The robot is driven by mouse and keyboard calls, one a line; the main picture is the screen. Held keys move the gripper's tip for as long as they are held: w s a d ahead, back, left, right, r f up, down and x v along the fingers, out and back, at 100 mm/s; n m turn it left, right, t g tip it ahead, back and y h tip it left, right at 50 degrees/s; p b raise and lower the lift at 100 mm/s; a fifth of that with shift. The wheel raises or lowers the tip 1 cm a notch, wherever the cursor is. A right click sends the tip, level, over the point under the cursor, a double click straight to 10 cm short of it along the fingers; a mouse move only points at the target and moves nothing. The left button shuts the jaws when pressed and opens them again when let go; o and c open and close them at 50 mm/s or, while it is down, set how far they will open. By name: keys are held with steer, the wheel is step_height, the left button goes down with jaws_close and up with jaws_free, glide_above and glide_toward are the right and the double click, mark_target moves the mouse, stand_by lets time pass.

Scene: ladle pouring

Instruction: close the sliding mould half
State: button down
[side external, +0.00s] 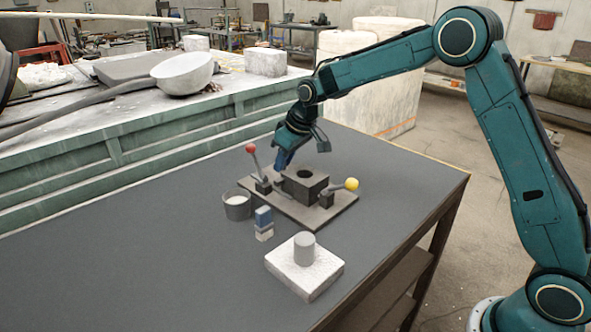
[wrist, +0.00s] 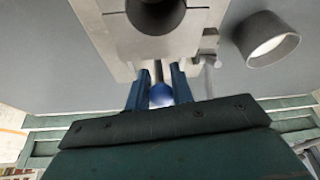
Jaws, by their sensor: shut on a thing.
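The grey mould (side external: 305,186) stands on a flat base plate (side external: 338,213) on the table. It has a round dark hole in its top. In the wrist view the mould (wrist: 122,36) shows a thin dark seam on both sides of the hole, and its halves look together there. My gripper (side external: 283,163) reaches down at the mould's far side. In the wrist view my gripper (wrist: 158,80) has its two blue fingers shut on a blue knob (wrist: 162,97) beside the mould. The knob is hidden in the side view.
A red-knobbed lever (side external: 251,149) stands upright left of the mould; a yellow-knobbed lever (side external: 351,184) leans out at its right. A grey cup (side external: 237,206), a small blue block (side external: 263,215) and a pale slab (side external: 318,277) bearing a grey cylinder (side external: 304,249) are nearby. The table's left is clear.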

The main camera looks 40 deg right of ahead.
steer(key=shift+s, duration=0.25)
steer(key=c, duration=1.3)
jaws_free()
steer(key=shift+r, duration=0.15)
steer(key=v, duration=1.3)
steer(key=shift+s+r, duration=0.1)
steer(key=shift+r, duration=0.2)
steer(key=shift+s, duration=0.1)
